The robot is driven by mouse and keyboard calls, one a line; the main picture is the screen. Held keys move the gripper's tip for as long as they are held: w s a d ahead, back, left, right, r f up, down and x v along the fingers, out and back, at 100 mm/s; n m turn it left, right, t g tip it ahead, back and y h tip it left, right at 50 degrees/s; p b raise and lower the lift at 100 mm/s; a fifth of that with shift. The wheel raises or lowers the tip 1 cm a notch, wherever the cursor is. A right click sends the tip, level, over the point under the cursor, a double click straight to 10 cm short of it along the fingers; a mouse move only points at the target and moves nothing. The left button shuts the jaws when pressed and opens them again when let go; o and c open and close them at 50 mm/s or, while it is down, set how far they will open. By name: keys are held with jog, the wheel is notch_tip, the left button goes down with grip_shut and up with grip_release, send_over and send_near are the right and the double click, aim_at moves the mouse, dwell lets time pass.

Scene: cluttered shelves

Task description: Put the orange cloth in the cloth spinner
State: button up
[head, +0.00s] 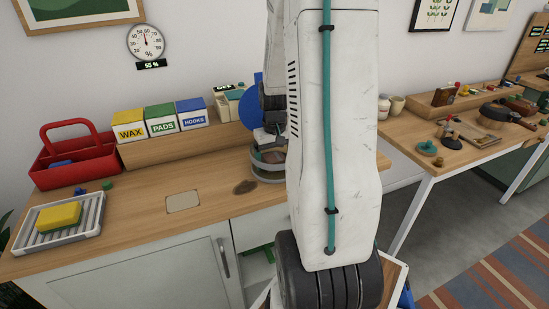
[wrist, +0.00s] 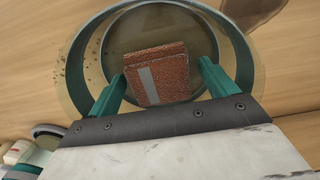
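The orange cloth (wrist: 157,75), a folded rusty-orange square with a grey stripe, shows in the wrist view within the round opening of the cloth spinner (wrist: 77,62). The spinner is a teal-rimmed, clear-walled tub, also in the head view (head: 267,180) on the wooden counter, partly hidden by my arm. My gripper (wrist: 163,72) is over the spinner, its two green fingers spread on either side of the cloth. A gap shows between the cloth and the right finger; the left fingertip is close to the cloth's edge. The cloth's exact height in the tub is unclear.
A red caddy (head: 75,160) and a grey tray (head: 60,240) with a yellow sponge (head: 59,216) stand at the counter's left. Boxes (head: 160,120) sit on a raised ledge behind. A dark stain (head: 244,187) lies left of the spinner. A cluttered second table (head: 425,165) is at right.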

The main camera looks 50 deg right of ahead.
aim_at(275, 157)
notch_tip(275, 157, up, 12)
jog(key=a+r+n, duration=0.1)
jog(key=a+r, duration=0.1)
jog(key=a, duration=0.3)
jog(key=s+a+r+n, duration=0.1)
jog(key=a+r, duration=0.1)
jog(key=a, duration=0.4)
jog(key=a+r+n, duration=0.1)
jog(key=a+r, duration=0.2)
jog(key=a, duration=0.2)
jog(key=s+a+n+t, duration=0.1)
jog(key=s+a+n, duration=0.2)
jog(key=s+a, duration=0.8)
jog(key=a+r, duration=0.1)
jog(key=a, duration=0.2)
jog(key=shift+s+a, duration=0.2)
jog(key=shift+s, duration=0.1)
